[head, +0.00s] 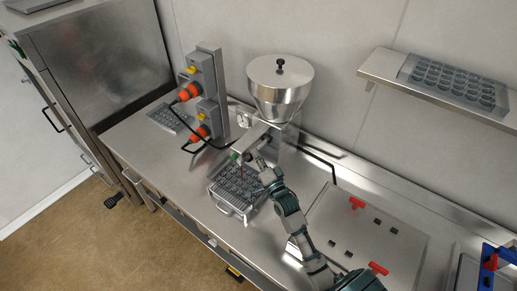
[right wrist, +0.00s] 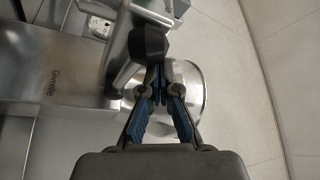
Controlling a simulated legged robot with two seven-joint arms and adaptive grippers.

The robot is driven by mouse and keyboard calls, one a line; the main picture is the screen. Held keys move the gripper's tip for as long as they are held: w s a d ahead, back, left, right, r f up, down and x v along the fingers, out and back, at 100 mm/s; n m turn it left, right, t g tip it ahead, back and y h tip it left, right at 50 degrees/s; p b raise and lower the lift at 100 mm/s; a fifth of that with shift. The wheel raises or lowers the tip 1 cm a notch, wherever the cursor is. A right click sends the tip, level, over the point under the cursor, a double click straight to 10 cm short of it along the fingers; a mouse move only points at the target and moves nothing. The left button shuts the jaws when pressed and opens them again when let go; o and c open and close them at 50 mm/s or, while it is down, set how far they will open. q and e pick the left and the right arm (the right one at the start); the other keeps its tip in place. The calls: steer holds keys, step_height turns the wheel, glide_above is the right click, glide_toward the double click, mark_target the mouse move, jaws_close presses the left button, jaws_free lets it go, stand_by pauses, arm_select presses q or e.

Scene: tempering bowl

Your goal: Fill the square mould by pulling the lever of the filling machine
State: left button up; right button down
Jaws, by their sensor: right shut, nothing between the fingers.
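The filling machine stands at the back of the steel counter, with a steel hopper (head: 280,90) on top and a nozzle block (head: 247,142) below. A grey mould (head: 228,205) with rows of cavities lies on the counter under the nozzle. My right gripper (head: 257,168) is in front of the nozzle block, above the mould's right side. In the right wrist view its fingers (right wrist: 160,85) are shut and empty, right by a black knob (right wrist: 150,42) on a metal arm, apparently the lever. I cannot tell whether they touch it. My left gripper is out of view.
Orange plugs (head: 188,92) and a grey socket column (head: 210,85) with black cables stand left of the machine. Another mould (head: 170,118) lies farther left. A wall shelf (head: 385,75) holds a cavity tray (head: 455,82). Red handles (head: 357,203) sit on the counter at right.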

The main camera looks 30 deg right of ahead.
steer(key=shift+s+f+b, duration=0.1)
steer(key=shift+f+b, duration=0.45)
steer(key=shift+f, duration=2.35)
stand_by(2.5)
steer(key=r+v, duration=0.1)
steer(key=v, duration=1.1)
steer(key=shift+d, duration=0.45)
steer(key=shift+a, duration=0.35)
steer(key=shift+s+d, duration=0.1)
steer(key=shift+d, duration=0.05)
